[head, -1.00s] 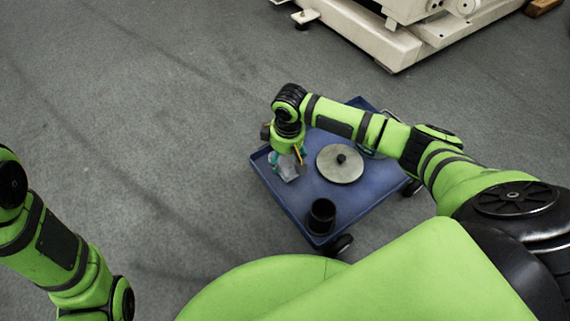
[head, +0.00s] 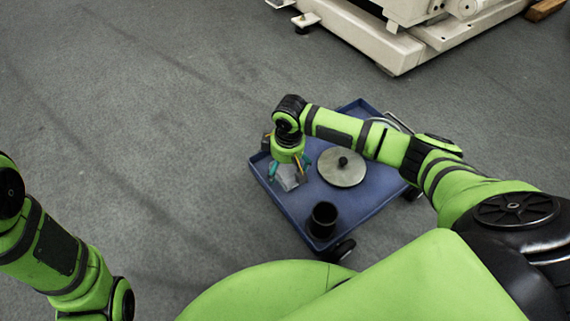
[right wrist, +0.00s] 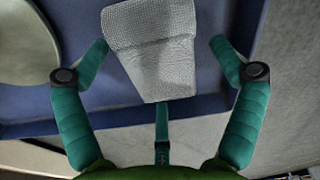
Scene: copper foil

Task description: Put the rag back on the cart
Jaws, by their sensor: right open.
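The rag (head: 288,177) is a small light-grey woven cloth. It lies on the blue cart (head: 351,205), near its left edge in the head view. In the right wrist view the rag (right wrist: 152,48) lies between and beyond the spread fingers. My right gripper (head: 288,170) is open just over the rag; its teal fingers (right wrist: 160,60) stand apart with nothing gripped, and I cannot tell whether any finger touches the cloth. Of my left arm only links show at the lower left in the head view; its gripper is out of view.
On the cart stand a round metal disc (head: 341,168) with a black knob and a black cup (head: 323,219). The cart has a raised rim and black wheels. A cream machine base (head: 400,45) stands at the upper right. The grey floor to the left is clear.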

